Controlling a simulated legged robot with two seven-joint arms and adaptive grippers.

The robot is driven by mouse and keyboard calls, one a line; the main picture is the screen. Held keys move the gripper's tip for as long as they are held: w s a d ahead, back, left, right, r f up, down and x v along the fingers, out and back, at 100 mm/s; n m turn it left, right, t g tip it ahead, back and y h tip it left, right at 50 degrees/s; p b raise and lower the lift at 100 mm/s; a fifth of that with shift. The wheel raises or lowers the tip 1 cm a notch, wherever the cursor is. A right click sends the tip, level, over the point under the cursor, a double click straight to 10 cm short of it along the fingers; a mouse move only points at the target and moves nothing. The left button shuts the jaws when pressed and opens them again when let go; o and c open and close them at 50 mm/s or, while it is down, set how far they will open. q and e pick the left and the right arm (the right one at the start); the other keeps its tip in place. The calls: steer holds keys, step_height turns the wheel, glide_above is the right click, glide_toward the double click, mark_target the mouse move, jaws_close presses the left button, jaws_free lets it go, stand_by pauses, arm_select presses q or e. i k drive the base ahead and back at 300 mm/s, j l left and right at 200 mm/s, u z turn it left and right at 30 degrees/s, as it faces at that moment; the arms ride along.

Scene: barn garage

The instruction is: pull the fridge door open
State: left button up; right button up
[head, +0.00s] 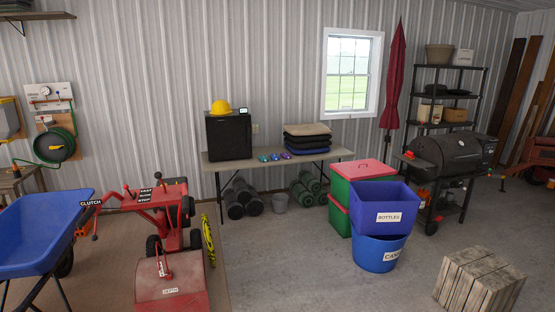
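The fridge (229,137) is a small black box-shaped unit standing on a folding table (330,156) against the far wall. Its front faces me and its door looks closed. A handle is too small to make out. A yellow hard hat (221,107) and a small device with a lit display (243,110) sit on top of it. Neither of my grippers shows in the head view.
A red tiller machine (170,280) and a blue wheelbarrow (40,235) stand at the left front. Blue bins (382,252), red-lidded green boxes (340,190) and a wooden crate (480,278) stand at the right. Open concrete floor (280,255) lies between them, before the table.

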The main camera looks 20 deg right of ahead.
mark_target(229, 137)
steer(key=z, duration=0.15)
steer(key=i+z, duration=0.3)
steer(key=i, duration=5.15)
